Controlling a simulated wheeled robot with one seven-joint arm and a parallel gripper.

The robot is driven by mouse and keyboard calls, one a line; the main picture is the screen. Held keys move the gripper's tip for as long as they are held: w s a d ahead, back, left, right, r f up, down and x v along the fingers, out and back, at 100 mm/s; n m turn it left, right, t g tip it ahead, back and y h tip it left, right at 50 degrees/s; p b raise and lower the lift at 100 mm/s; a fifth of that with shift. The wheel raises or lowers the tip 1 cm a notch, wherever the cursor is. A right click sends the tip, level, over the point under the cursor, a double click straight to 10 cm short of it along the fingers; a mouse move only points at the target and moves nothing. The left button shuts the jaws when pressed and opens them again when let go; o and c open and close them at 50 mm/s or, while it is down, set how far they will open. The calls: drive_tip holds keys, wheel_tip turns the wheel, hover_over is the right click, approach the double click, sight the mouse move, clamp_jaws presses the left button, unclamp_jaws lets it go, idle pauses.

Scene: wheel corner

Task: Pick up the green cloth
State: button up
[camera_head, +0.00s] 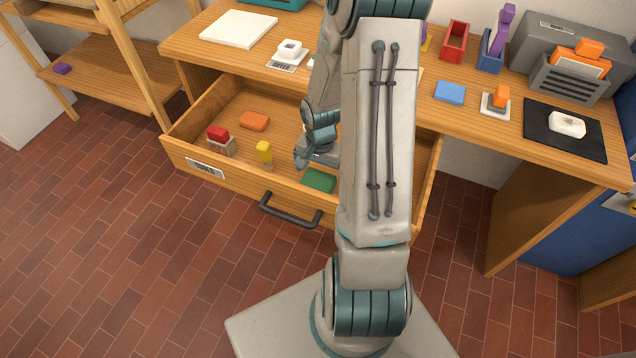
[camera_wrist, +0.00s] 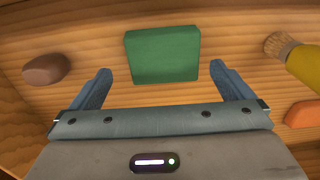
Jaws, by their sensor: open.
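The green cloth (camera_head: 319,180) is a folded, flat block lying in the open wooden drawer, near its front wall. In the wrist view the green cloth (camera_wrist: 163,54) lies just beyond my fingertips, centred between them and not gripped. My gripper (camera_wrist: 161,72) is open, with one blue finger on each side of the gap. In the head view my gripper (camera_head: 305,158) is inside the drawer, just above and left of the cloth. My arm hides part of the drawer to the right of the cloth.
A brown lump (camera_wrist: 46,69) lies left of the cloth in the wrist view. The drawer's front wall is close to the cloth.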

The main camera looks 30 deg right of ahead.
sight(318, 179)
drive_tip(key=f, duration=0.4)
drive_tip(key=shift+w+a+f, duration=0.1)
drive_tip(key=shift+a, duration=0.15)
drive_tip(key=c, duration=0.9)
